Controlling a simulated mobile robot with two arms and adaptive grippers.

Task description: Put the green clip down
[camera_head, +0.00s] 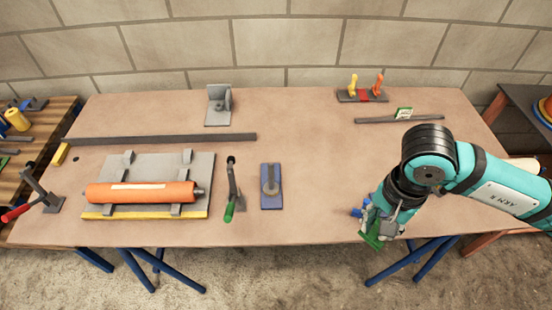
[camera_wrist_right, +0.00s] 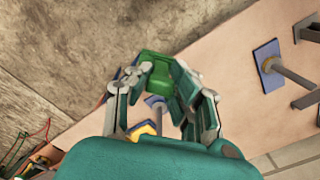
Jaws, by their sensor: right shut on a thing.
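My right gripper (camera_head: 383,226) is shut on the green clip (camera_head: 372,240) near the front edge of the table (camera_head: 310,215). In the right wrist view the green clip (camera_wrist_right: 157,68) sits between the fingertips of the right gripper (camera_wrist_right: 162,82). A blue object (camera_head: 357,212) lies close to the gripper, mostly hidden by it. In the right wrist view, blue and yellow parts (camera_wrist_right: 146,129) show beyond and between the fingers. My left gripper is not in view.
An orange roller (camera_head: 140,193) lies on a grey fixture at the left. A blue plate with a post (camera_head: 271,187) and a green-handled lever (camera_head: 232,190) stand mid-table. A long dark bar (camera_head: 165,139) lies behind. The table between the blue plate and my right gripper is clear.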

